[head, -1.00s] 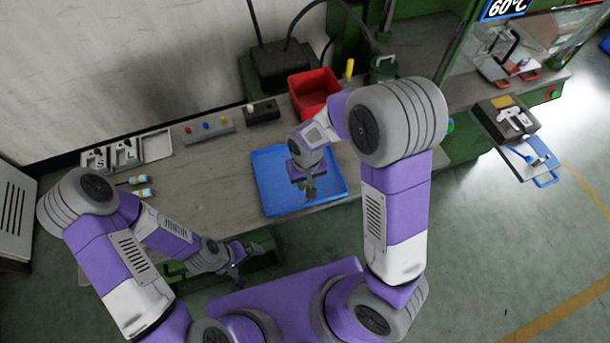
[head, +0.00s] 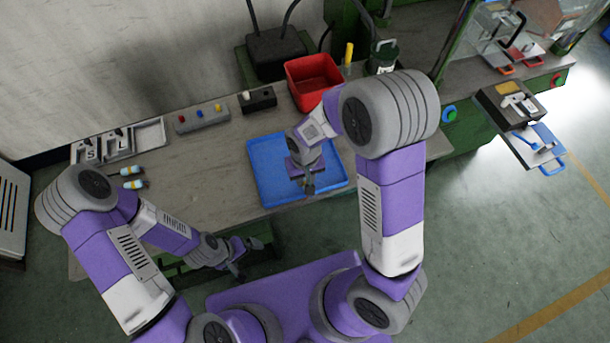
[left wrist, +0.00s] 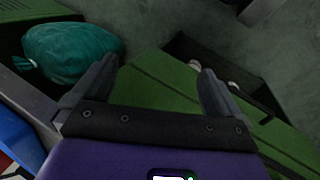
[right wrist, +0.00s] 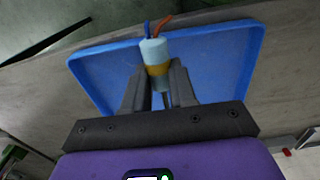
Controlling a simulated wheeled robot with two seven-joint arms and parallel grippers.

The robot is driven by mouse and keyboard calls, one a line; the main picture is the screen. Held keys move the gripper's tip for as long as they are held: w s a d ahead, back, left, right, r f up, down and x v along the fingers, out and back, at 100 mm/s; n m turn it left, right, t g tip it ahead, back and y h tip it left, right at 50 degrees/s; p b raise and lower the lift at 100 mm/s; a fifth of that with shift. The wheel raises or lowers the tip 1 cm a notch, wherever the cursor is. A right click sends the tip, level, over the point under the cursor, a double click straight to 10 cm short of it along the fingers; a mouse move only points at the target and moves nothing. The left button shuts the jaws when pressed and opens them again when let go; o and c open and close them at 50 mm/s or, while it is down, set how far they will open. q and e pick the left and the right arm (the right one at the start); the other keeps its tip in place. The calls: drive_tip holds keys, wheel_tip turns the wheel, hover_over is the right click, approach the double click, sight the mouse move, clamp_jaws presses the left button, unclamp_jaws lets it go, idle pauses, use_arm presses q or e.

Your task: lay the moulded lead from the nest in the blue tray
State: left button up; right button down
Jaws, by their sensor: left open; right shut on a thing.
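The blue tray (head: 262,192) lies on the bench in front of me. My right gripper (head: 308,186) is over the tray's front right part, pointing down. In the right wrist view it is shut on the moulded lead (right wrist: 154,52), a pale blue cylinder with an orange-yellow band and a blue and an orange wire. The lead shows against the tray floor (right wrist: 205,62); I cannot tell whether it touches it. My left gripper (head: 238,270) is open and empty, low in front of the bench; its spread fingers show in the left wrist view (left wrist: 157,75).
A red bin (head: 314,84) stands behind the tray. Two pale blue and yellow pieces (head: 132,178) lie at the left, near a parts rack (head: 150,135). A button box (head: 202,118) is at the back. A fixture (head: 512,105) stands far right. Bench left of the tray is clear.

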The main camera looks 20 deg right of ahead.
drive_tip(key=shift+f+b, duration=1.3)
drive_tip(key=shift+f, duration=0.55)
drive_tip(key=shift+s+f+b, duration=0.35)
drive_tip(key=shift+f+b, duration=0.05)
drive_tip(key=shift+f, duration=0.2)
drive_tip(key=c, duration=1.3)
unclamp_jaws()
drive_tip(key=o, duration=0.5)
drive_tip(key=shift+w, duration=0.35)
drive_tip(key=shift+s+r, duration=0.1)
